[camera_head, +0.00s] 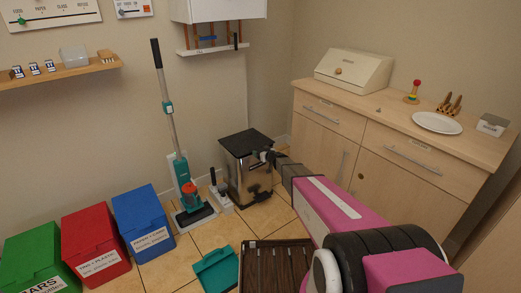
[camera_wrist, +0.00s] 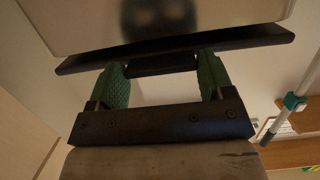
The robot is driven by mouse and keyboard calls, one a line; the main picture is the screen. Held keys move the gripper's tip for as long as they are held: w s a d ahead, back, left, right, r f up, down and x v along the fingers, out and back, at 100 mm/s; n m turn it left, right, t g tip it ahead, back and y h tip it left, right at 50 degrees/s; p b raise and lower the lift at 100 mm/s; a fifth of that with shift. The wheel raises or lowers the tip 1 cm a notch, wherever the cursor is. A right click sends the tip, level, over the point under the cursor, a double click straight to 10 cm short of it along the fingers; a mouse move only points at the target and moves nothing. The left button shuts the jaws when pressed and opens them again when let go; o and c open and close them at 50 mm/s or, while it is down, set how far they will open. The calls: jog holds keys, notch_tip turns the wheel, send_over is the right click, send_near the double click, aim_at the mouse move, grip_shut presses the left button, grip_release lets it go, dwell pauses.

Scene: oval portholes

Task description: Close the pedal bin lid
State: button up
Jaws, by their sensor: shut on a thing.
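The pedal bin (camera_head: 244,183) is a steel box standing on the floor against the back wall. Its black lid (camera_head: 245,142) lies over the top, flat or nearly so; I cannot tell whether a small gap remains. My gripper (camera_head: 266,156) is at the lid's front right edge. In the wrist view, my gripper's green fingers (camera_wrist: 160,72) are shut on a dark tab (camera_wrist: 160,64) at the lid's edge (camera_wrist: 250,38). The steel wall (camera_wrist: 75,22) above it shows a dark blurred reflection. The bin's far sides are hidden.
A wooden cabinet (camera_head: 405,165) stands at the right. An upright vacuum (camera_head: 183,175) stands left of the bin. Blue (camera_head: 143,222), red (camera_head: 95,243) and green (camera_head: 42,262) boxes line the left. A teal dustpan (camera_head: 216,270) and brown slatted tray (camera_head: 275,268) lie in front.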

jog(key=shift+f, duration=1.6)
jog(key=shift+f, duration=0.1)
jog(key=o, duration=1.3)
jog(key=shift+s+r, duration=0.1)
jog(key=shift+r, duration=0.1)
jog(key=v, duration=1)
jog(key=shift+s+d, duration=0.2)
jog(key=shift+d, duration=0.05)
